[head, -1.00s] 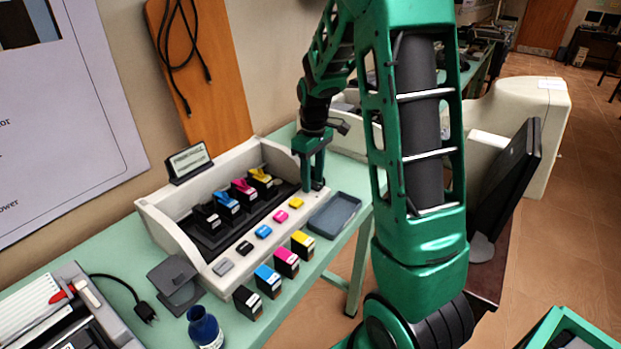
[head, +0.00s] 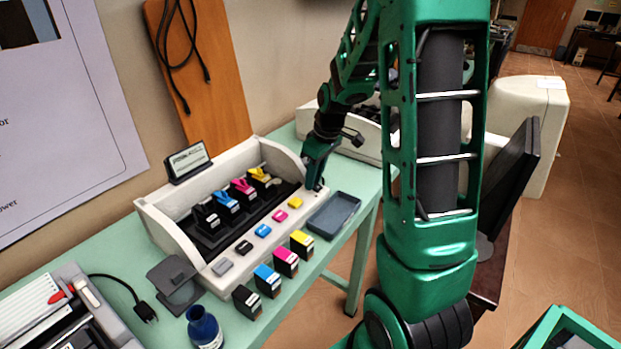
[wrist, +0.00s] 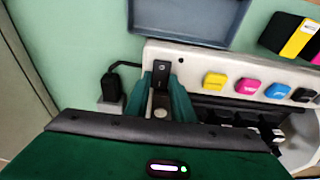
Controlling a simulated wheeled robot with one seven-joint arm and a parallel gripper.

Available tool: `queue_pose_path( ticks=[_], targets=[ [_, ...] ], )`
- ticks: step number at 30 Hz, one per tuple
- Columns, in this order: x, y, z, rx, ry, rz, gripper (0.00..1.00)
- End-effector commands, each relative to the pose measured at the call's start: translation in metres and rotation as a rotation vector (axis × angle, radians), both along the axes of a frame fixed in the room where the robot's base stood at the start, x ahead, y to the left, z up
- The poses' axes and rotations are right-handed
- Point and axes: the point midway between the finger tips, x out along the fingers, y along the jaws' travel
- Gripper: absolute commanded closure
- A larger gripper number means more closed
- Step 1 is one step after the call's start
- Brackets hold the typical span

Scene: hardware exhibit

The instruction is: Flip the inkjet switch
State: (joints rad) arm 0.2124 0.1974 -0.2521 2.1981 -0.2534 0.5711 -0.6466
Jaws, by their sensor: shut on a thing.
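The inkjet exhibit is an open white housing (head: 160,235) on the green table, with black, blue, magenta and yellow cartridges inside. The switch (wrist: 161,74) is a small black part on a narrow dark plate at the end of its front ledge in the wrist view. My gripper (head: 316,186) is down at the ledge's right end in the head view and hides the switch there. In the wrist view, the green fingers of my gripper (wrist: 164,85) stand on both sides of the switch, closed on it. A round silver disc (wrist: 160,113) shows between the fingers.
A blue-grey tray (head: 334,214) lies right beside the housing. Loose cartridges (head: 268,280) stand in front, and coloured buttons (head: 263,231) line the ledge. A black plug (wrist: 110,88) with a cable sits near the switch. A blue ink bottle (head: 204,328) stands at the front.

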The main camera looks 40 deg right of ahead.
Motion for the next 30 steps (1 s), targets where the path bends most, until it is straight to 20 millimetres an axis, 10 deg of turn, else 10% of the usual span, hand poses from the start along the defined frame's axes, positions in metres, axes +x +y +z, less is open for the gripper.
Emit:
queue_pose_path(
  ticks=[8, 9, 11, 22, 30],
  targets=[
    [0.000, -0.001, 0.000, -0.001, -0.003, -0.001, 1.00],
    [0.000, -0.001, 0.000, -0.001, -0.003, -0.001, 0.69],
    [0.000, -0.001, 0.000, -0.001, -0.003, -0.001, 0.59],
    [-0.001, -0.001, 0.005, 0.000, -0.003, -0.001, 0.59],
    [-0.008, -0.004, 0.048, -0.002, -0.007, -0.001, 0.59]
  ],
)
